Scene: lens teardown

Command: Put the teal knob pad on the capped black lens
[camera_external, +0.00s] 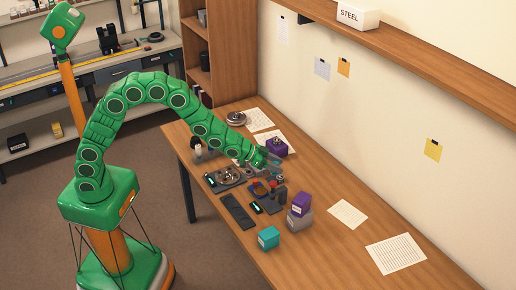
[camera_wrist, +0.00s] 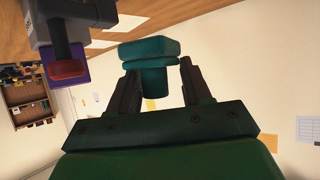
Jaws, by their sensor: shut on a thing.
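The teal knob pad (camera_wrist: 149,50) has a wide flat block and a narrower stem. In the wrist view its stem is between the two dark fingers of my gripper (camera_wrist: 158,88), which is shut on it. In the external view my gripper (camera_external: 272,163) is over the far part of the work area, near a purple box; the pad is too small to make out there. I cannot pick out the capped black lens with certainty.
A purple box (camera_external: 278,149) stands just beyond my gripper. Dark fixtures (camera_external: 228,176) and small parts crowd the table below it. The table's right part holds only papers (camera_external: 396,254).

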